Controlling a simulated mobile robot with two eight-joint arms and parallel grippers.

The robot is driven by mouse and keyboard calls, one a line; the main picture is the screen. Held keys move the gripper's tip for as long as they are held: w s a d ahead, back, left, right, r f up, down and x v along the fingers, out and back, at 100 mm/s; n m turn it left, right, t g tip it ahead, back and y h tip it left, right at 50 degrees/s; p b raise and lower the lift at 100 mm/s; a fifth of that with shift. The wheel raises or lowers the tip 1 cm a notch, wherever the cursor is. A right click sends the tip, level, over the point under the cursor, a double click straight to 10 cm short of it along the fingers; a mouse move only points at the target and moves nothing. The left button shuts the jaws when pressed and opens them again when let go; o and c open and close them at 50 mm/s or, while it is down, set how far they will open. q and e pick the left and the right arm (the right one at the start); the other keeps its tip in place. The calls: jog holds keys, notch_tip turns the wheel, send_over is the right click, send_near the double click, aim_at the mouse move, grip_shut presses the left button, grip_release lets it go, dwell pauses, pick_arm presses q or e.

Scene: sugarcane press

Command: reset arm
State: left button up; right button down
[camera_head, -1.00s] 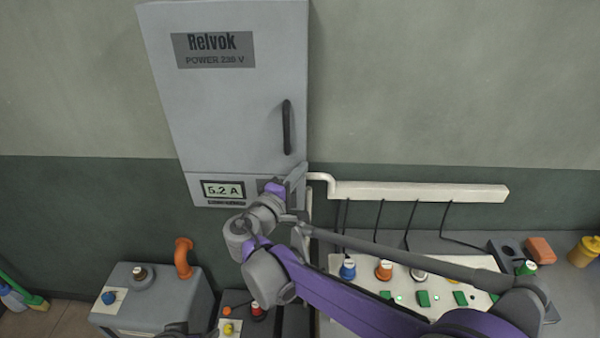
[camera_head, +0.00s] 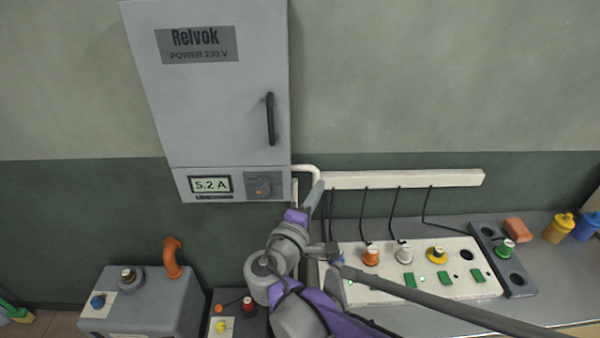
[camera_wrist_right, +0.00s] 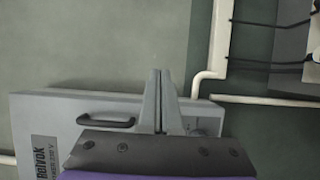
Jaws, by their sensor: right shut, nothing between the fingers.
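My right gripper (camera_head: 316,196) is in front of the wall, just right of the lower right corner of the grey Relvok power cabinet (camera_head: 215,110). Its fingers are together with nothing between them, as the right wrist view also shows (camera_wrist_right: 160,90). The cabinet door is closed, with a black handle (camera_head: 270,118). My left gripper is out of the frames.
A white panel (camera_head: 385,289) with coloured plugs and green switches lies on the counter at right, partly behind my arm. A grey plug holder (camera_head: 490,240) stands beside it. A white cable duct (camera_head: 400,179) runs along the wall. A grey machine with an orange pipe (camera_head: 172,258) stands lower left.

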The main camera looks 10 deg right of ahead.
jog(key=s+d+f+m+g+y, duration=0.3)
jog(key=s+d+f+m+g, duration=0.25)
jog(key=s+d+f, duration=0.4)
jog(key=s+a+f+m+g+y, duration=0.3)
jog(key=s+a+f+m+y, duration=0.2)
jog(key=s+f, duration=0.4)
jog(key=shift+s+a+f+y, duration=0.45)
jog(key=shift+s+y, duration=0.1)
jog(key=shift+y, duration=0.55)
